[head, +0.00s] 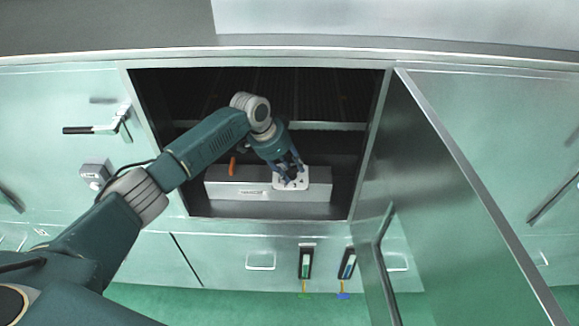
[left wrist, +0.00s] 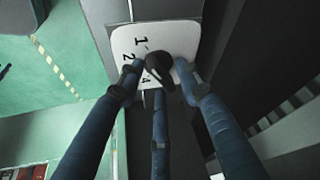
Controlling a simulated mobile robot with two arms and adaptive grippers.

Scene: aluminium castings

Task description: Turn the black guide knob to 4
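The black guide knob (left wrist: 160,68) stands on a white dial plate (left wrist: 125,42) with printed numbers; 1, 2 and 4 can be read in the left wrist view. The plate (head: 278,183) also shows in the head view, on a grey box inside the open cabinet. My left gripper (head: 290,172) reaches into the cabinet at the dial. In the left wrist view its fingers (left wrist: 158,72) are spread around the knob, with a gap at the left finger. Contact at the right and middle fingers is unclear. The knob's exact setting is hard to read. My right gripper is not in view.
The grey box (head: 230,190) sits low in the cabinet opening, with an orange lever (head: 232,166) left of the dial. A shelf edge (head: 335,126) crosses above. The cabinet door (head: 450,210) hangs open at the right. A handle (head: 90,130) is on the left panel.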

